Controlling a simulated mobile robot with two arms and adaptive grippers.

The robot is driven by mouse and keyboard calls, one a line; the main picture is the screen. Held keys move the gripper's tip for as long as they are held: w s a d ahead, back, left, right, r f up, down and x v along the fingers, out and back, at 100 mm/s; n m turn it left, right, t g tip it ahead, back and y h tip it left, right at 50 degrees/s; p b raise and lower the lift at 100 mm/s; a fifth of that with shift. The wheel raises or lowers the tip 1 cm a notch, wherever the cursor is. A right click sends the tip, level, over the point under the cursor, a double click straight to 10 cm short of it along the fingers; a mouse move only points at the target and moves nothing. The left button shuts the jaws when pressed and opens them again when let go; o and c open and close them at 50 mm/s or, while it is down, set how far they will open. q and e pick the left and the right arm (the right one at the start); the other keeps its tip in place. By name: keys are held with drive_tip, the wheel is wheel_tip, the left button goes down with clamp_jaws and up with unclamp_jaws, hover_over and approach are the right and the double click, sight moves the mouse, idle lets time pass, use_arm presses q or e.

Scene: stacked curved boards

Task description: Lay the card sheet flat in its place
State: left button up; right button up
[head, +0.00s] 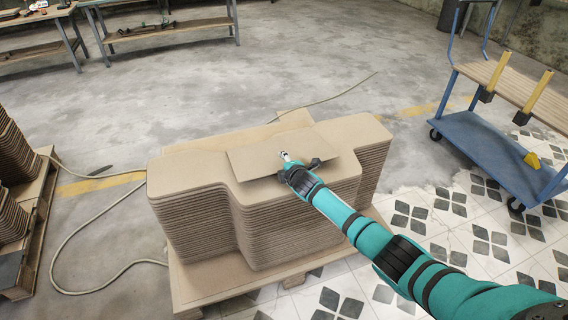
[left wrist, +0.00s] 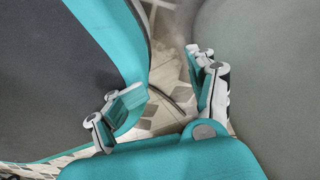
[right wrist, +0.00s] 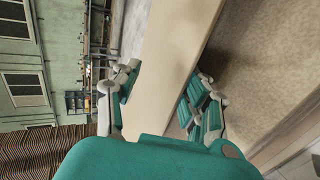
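The card sheet (head: 262,152) is a thin tan rectangle on top of a tall stack of notched tan boards (head: 190,168) in the head view. Its front edge overlaps the notch of the stack; I cannot tell whether it lies fully flat. My right gripper (head: 300,161) is at the sheet's front right part, its fingers spread apart. In the right wrist view, a tan strip, seemingly the sheet (right wrist: 165,65), shows between the open fingers (right wrist: 160,97); contact is unclear. My left gripper (left wrist: 162,100) is open and empty in the left wrist view, away from the stack.
The stack stands on a wooden pallet (head: 215,280). A blue cart (head: 490,150) is at right, more stacked boards (head: 15,150) at left, and workbenches (head: 160,35) at the back. A cable (head: 75,235) lies on the floor. The floor behind the stack is mostly clear.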

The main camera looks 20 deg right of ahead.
drive_tip(key=shift+w+a+p, duration=0.1)
drive_tip(key=shift+p, duration=0.45)
use_arm(q)
drive_tip(key=s+a+p, duration=0.1)
drive_tip(key=s, duration=0.5)
drive_tip(key=shift+s+a+f, duration=0.2)
drive_tip(key=shift+s+f, duration=0.2)
drive_tip(key=shift+f, duration=0.05)
use_arm(e)
drive_tip(key=shift+r+g, duration=0.1)
drive_tip(key=shift+g, duration=0.3)
drive_tip(key=shift+w, duration=0.1)
drive_tip(key=shift+w+r+g+p, duration=0.25)
drive_tip(key=shift+g+p, duration=0.25)
drive_tip(key=shift+p, duration=0.4)
drive_tip(key=shift+w+f+g, duration=0.1)
drive_tip(key=shift+w+g, duration=0.05)
drive_tip(key=shift+g, duration=0.35)
use_arm(q)
drive_tip(key=shift+d+r+b, duration=0.2)
drive_tip(key=shift+r+b, duration=0.1)
drive_tip(key=shift+r, duration=0.15)
